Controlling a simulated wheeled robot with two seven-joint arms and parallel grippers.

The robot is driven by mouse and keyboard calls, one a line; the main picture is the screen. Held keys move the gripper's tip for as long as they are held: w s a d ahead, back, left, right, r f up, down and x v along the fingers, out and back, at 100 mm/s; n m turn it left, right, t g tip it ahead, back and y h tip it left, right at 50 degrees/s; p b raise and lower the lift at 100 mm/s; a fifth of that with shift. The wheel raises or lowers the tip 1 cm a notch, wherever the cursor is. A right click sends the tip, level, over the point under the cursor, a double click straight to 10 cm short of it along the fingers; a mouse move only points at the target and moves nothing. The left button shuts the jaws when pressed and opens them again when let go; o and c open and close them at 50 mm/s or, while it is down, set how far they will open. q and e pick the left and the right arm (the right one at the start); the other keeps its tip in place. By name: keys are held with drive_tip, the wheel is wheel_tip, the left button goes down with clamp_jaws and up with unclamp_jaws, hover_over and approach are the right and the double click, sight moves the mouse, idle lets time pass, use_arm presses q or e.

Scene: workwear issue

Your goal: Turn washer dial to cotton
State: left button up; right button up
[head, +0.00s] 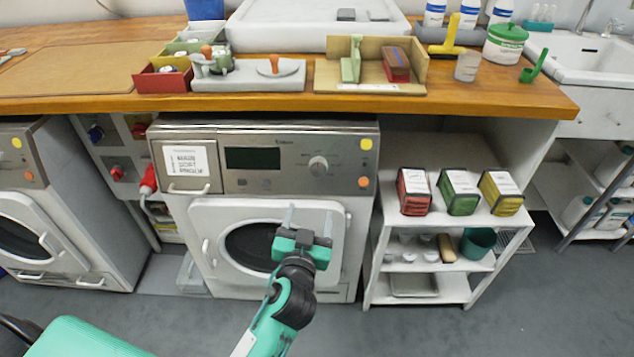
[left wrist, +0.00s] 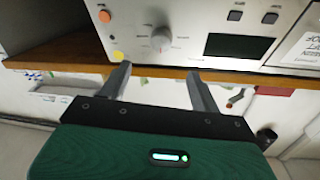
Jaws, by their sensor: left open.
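The washer (head: 275,137) stands under the wooden counter with its round door shut. Its pale round dial (head: 318,165) sits on the grey control panel, right of the dark display (head: 252,158). The dial also shows in the left wrist view (left wrist: 160,40), where the panel appears turned over. Small marks surround the dial, but the labels are too small to read. My left gripper (head: 308,217) is open and empty in front of the washer door, below the dial in the head view. In the left wrist view its fingertips (left wrist: 158,76) are apart and clear of the dial.
A white shelf unit (head: 372,262) with red, green and yellow boxes stands right of the washer. The counter edge (head: 300,104) overhangs the panel. Another machine (head: 48,255) stands at left. A red plug (head: 148,178) hangs between the machines.

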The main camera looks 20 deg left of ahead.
sight(318, 170)
use_arm(q)
drive_tip(key=w, duration=0.4)
drive_tip(key=w+a, duration=0.1)
drive_tip(key=w, duration=0.4)
drive_tip(key=w+a, duration=0.1)
drive_tip(key=w, duration=0.3)
drive_tip(key=shift+w+a+r, duration=0.2)
drive_tip(key=shift+w, duration=0.05)
drive_tip(key=shift+c, duration=0.2)
drive_tip(key=shift+p, duration=0.3)
drive_tip(key=c, duration=0.9)
